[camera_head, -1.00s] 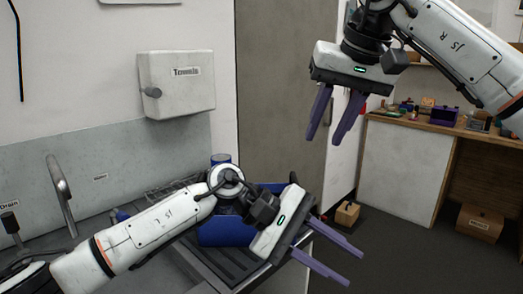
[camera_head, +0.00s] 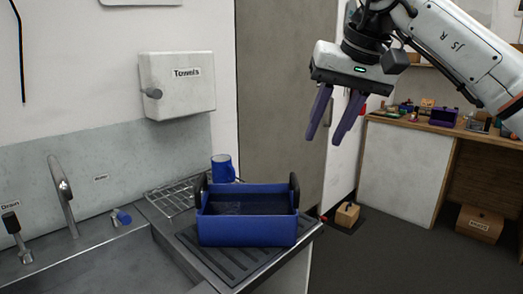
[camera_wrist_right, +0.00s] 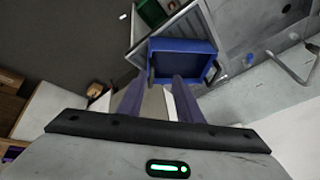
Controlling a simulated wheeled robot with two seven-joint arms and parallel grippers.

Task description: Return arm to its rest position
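My right arm comes in from the upper right in the head view. Its gripper (camera_head: 332,115) hangs in the air with its fingers pointing down, open and empty. In the right wrist view the two purple fingers (camera_wrist_right: 160,95) stand apart with nothing between them. My left arm and left gripper are not in view. A blue tray (camera_head: 247,232) with black handles sits on the ribbed drainboard, well below and to the left of my right gripper. The tray also shows in the right wrist view (camera_wrist_right: 202,45).
A blue mug (camera_head: 223,169) stands by a wire rack (camera_head: 172,196) behind the tray. The sink (camera_head: 95,270) and faucet (camera_head: 63,190) are at left. A towel dispenser (camera_head: 178,84) hangs on the wall. A wooden bench (camera_head: 440,131) with several small items stands at right.

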